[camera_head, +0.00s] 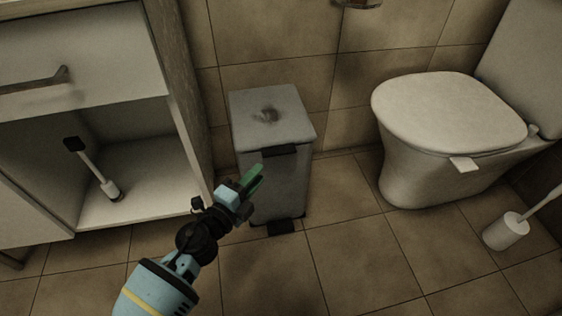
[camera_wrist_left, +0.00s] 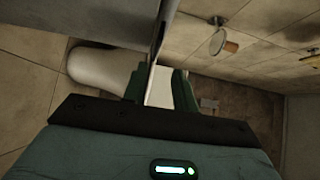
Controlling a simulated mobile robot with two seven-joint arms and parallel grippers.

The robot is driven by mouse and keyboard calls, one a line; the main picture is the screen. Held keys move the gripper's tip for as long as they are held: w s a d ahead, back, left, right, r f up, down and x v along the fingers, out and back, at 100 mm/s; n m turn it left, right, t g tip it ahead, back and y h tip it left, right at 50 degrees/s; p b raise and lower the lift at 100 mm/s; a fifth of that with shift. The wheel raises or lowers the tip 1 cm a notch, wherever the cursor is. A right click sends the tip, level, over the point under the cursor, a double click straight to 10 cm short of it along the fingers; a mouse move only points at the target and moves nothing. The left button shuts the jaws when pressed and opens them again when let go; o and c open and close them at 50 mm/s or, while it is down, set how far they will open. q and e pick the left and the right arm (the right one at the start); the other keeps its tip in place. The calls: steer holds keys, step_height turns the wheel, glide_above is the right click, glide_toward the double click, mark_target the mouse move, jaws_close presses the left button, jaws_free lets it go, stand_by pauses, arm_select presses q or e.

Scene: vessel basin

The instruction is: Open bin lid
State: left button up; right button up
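The bin (camera_head: 278,185) is a grey box standing on the tiled floor against the wall in the head view. Its lid (camera_head: 262,112) is shut, with a dark smudge on top, a black tab (camera_head: 281,151) at its front edge and a black pedal (camera_head: 281,227) at the floor. My left gripper (camera_head: 257,177) is in front of the bin, its green fingertips just below and left of the tab. Contact cannot be told. In the left wrist view the gripper's fingers (camera_wrist_left: 159,88) are apart with a gap between them. My right gripper is not in view.
A white cabinet (camera_head: 82,40) with an open lower shelf holding a brush (camera_head: 95,170) stands left of the bin. A toilet (camera_head: 448,108) stands to the right, with a toilet brush holder (camera_head: 506,231) beside it. Floor in front is clear.

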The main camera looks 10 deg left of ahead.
arm_select(q)
steer(key=b+x, duration=0.3)
steer(key=x, duration=0.5)
steer(key=shift+w+f, duration=0.2)
steer(key=shift+f, duration=0.1)
steer(key=shift+c, duration=0.2)
steer(key=c, duration=0.5)
jaws_close()
